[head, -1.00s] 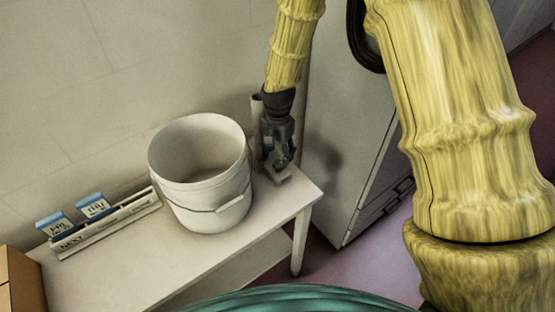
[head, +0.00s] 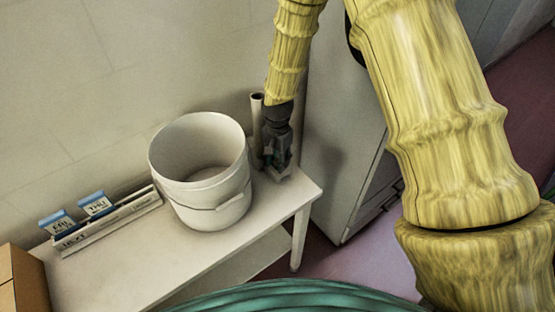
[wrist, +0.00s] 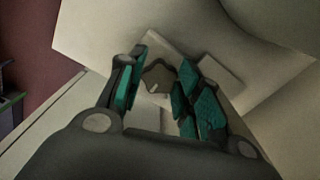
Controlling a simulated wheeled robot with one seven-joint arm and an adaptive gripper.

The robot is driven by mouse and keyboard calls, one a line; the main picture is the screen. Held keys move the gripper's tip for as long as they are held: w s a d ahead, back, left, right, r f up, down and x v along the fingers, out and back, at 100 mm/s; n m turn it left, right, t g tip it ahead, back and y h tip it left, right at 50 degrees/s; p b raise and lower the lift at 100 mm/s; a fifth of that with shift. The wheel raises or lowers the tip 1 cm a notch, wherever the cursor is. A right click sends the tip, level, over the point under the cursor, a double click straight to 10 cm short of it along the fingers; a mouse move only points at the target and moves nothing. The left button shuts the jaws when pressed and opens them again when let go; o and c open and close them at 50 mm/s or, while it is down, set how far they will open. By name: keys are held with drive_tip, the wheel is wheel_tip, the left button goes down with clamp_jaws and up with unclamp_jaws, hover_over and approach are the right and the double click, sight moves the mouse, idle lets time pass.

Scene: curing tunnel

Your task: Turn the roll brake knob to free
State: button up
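The brake knob (wrist: 157,78) shows in the wrist view as a small dark-edged, lobed piece with a pale mark, on a pale block (wrist: 205,64). My gripper (wrist: 163,72) is open, with its teal-padded fingers on either side of the knob. I see space between the pads and the knob; contact is not visible. In the head view my gripper (head: 275,162) points down at the right end of the white table, and it hides the knob there. An upright pale tube (head: 256,112) stands just behind the gripper.
A white bucket (head: 205,195) stands close to the left of my gripper on the table (head: 150,265). A rack with blue-topped day cards (head: 97,205) lies farther left, beside a brown box (head: 22,280). A grey cabinet (head: 340,130) stands to the right.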

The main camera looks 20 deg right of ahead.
drive_tip(key=c, duration=0.3)
drive_tip(key=shift+n, duration=0.4)
drive_tip(key=n, duration=0.3)
drive_tip(key=shift+d+n, duration=0.1)
drive_tip(key=shift+n, duration=0.2)
drive_tip(key=n, duration=0.4)
drive_tip(key=shift+s+n+p, duration=0.1)
drive_tip(key=shift+n+p, duration=0.2)
drive_tip(key=n, duration=0.4)
drive_tip(key=shift+d+n, duration=0.15)
drive_tip(key=shift+n, duration=0.15)
drive_tip(key=shift+d+n+p, duration=0.1)
drive_tip(key=shift+n+p, duration=0.35)
drive_tip(key=shift+n, duration=1.75)
